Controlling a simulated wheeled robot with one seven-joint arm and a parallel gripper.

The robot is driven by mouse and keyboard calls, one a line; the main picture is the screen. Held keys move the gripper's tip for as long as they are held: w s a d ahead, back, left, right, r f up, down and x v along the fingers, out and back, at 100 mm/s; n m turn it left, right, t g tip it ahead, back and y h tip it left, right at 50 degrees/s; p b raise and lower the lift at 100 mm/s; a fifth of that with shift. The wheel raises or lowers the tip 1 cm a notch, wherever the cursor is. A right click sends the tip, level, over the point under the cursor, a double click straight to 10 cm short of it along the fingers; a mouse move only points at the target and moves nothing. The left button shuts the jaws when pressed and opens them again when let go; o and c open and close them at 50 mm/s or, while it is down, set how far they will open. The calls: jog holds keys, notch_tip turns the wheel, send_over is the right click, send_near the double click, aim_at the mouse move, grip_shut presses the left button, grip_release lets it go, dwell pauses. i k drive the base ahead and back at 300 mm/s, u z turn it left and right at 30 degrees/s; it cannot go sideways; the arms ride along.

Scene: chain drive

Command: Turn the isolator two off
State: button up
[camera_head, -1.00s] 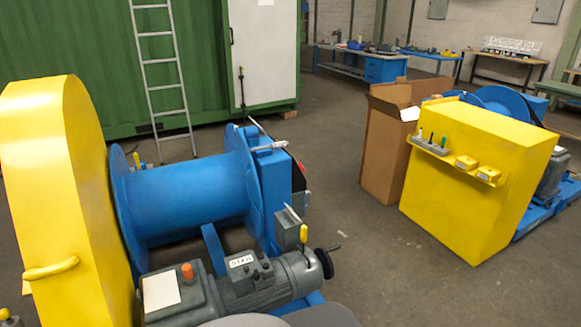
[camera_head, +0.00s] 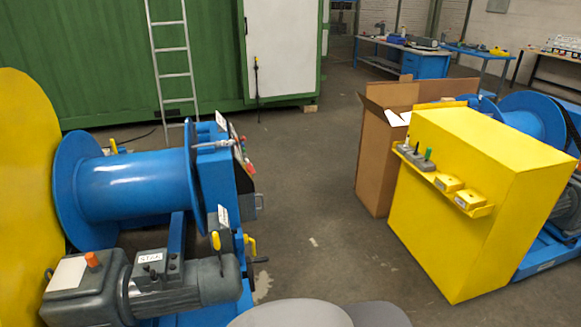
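No control here carries a label I can read as isolator two. On a yellow cabinet (camera_head: 450,210) at the right, a shelf holds a grey block (camera_head: 415,157) with several small levers, one white-tipped and one green. Beside it are two yellow boxes (camera_head: 448,184) with unreadable markings. At the left, a blue winch (camera_head: 135,185) has a sloped panel (camera_head: 242,155) with small coloured controls, seen edge-on. Yellow-handled levers (camera_head: 215,241) stand near its grey motor (camera_head: 185,283), which bears a small label. My gripper is not in view.
An open cardboard box (camera_head: 380,150) stands against the yellow cabinet's left side. A ladder (camera_head: 173,75) leans on a green container (camera_head: 90,60). Workbenches (camera_head: 425,62) line the back. Bare floor (camera_head: 310,190) lies between winch and cabinet. Grey rounded parts at the bottom look like mine.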

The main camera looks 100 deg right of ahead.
aim_at(252, 169)
jog(key=k, duration=0.7)
jog(key=z, duration=3.85)
jog(key=i, duration=2.3)
jog(key=u, duration=3.8)
